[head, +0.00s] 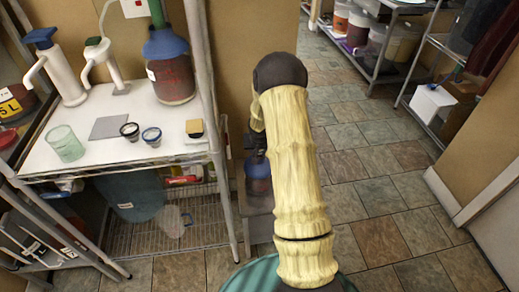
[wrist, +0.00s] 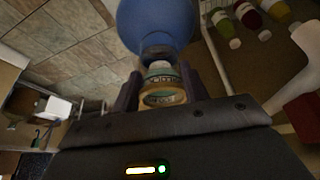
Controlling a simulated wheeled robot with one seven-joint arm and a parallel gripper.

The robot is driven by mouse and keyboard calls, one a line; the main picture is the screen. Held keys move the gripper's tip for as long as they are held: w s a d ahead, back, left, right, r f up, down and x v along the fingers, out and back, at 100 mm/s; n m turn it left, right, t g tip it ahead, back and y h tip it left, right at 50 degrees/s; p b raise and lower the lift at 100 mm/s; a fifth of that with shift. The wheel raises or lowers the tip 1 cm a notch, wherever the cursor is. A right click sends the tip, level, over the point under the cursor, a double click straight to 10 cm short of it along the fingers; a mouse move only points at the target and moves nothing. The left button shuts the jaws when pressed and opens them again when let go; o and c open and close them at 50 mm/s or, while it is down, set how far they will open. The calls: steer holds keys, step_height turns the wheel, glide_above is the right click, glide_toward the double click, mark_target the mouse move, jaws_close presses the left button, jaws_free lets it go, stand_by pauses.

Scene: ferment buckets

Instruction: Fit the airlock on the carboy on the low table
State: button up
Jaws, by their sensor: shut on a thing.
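My gripper (wrist: 161,82) is shut on a small amber and teal banded piece (wrist: 163,94) with lettering. It may be the airlock, but its full shape is hidden. A large rounded blue body (wrist: 155,22) is just beyond the fingertips in the wrist view; I cannot tell whether the held piece touches it. In the head view my arm covers most of my gripper. A small dark vessel with a blue upper part and a reddish lower part (head: 258,180), possibly the carboy, stands on a low grey table (head: 259,224), partly hidden behind my arm.
A shelf unit with a white top (head: 95,150) stands at the left. It bears a large blue-shouldered red vessel (head: 170,75), pump bottles (head: 60,70), a green glass (head: 65,143) and small dishes (head: 130,131). Tiled floor (head: 385,190) is clear at the right, with racks beyond.

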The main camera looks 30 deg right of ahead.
steer(key=shift+f+b, duration=0.5)
steer(key=shift+s+d+f+b, duration=0.15)
steer(key=shift+s+f+b, duration=0.45)
steer(key=shift+f+b, duration=0.3)
stand_by(1.9)
steer(key=o, duration=1.1)
steer(key=shift+o, duration=0.2)
steer(key=shift+w+f, duration=0.4)
steer(key=shift+w, duration=0.15)
steer(key=shift+r, duration=0.15)
steer(key=o, duration=0.3)
steer(key=shift+s+r, duration=0.1)
steer(key=shift+r, duration=0.15)
steer(key=shift+o, duration=1.2)
